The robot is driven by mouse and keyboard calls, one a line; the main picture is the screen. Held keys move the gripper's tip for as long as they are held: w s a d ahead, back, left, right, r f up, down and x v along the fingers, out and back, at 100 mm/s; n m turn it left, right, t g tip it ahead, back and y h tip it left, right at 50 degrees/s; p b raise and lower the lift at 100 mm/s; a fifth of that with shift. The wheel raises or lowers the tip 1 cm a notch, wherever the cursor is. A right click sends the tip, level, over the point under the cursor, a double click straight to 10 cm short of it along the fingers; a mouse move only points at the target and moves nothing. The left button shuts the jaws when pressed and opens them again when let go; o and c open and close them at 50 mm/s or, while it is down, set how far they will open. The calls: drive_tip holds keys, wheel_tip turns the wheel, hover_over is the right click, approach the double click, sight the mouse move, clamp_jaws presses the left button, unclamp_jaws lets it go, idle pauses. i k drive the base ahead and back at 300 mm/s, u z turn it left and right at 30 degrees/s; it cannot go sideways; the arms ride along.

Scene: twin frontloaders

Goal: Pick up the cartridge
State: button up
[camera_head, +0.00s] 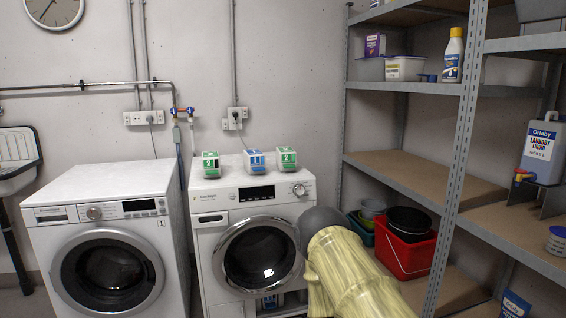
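Three small box-shaped cartridges stand in a row on top of the right washing machine (247,194). The left one (210,164) is green and white, the middle one (255,161) is blue and white with a "1", and the right one (287,159) is green and white with a "2". They stand apart from each other. Which one the task means cannot be told. My arm, pale yellow with a grey rounded part, shows at the bottom in front of the right machine's side. My gripper cannot be made out.
A left washing machine (103,235) with a bare top stands beside the right one. At right, a metal shelf (430,178) holds a laundry liquid jug (541,149), a yellow-capped bottle (453,55) and tubs. A red bucket (403,256) stands low behind my arm.

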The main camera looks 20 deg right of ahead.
sight(285, 157)
drive_tip(key=u, duration=0.7)
drive_tip(key=i, duration=1.4)
drive_tip(key=z, duration=0.1)
